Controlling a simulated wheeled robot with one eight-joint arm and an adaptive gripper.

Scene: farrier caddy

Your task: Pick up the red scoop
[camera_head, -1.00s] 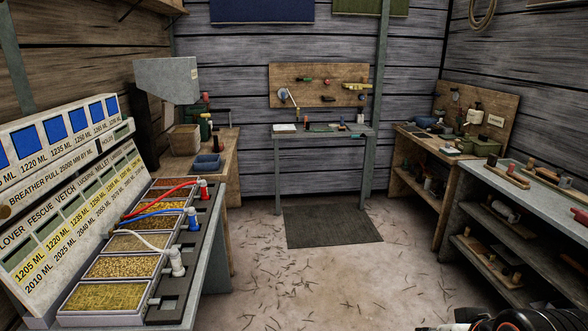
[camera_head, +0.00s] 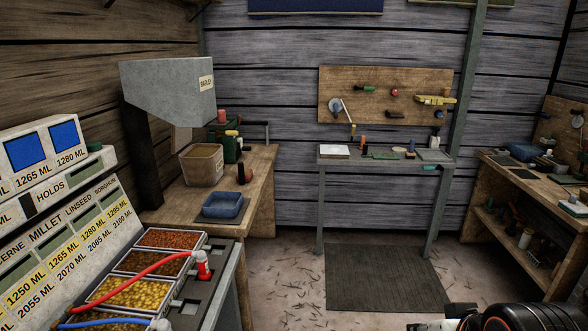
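A dark part of my arm with an orange ring (camera_head: 490,318) shows at the bottom right edge, far from the red piece. The fingertips of my gripper cannot be made out and nothing is seen held.
A blue tray (camera_head: 222,206) and a beige bin (camera_head: 202,165) stand on the wooden bench (camera_head: 262,180) behind the trays. A metal table (camera_head: 340,162) stands at the back wall. A dark mat (camera_head: 385,278) lies on open floor. A workbench (camera_head: 530,180) is at the right.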

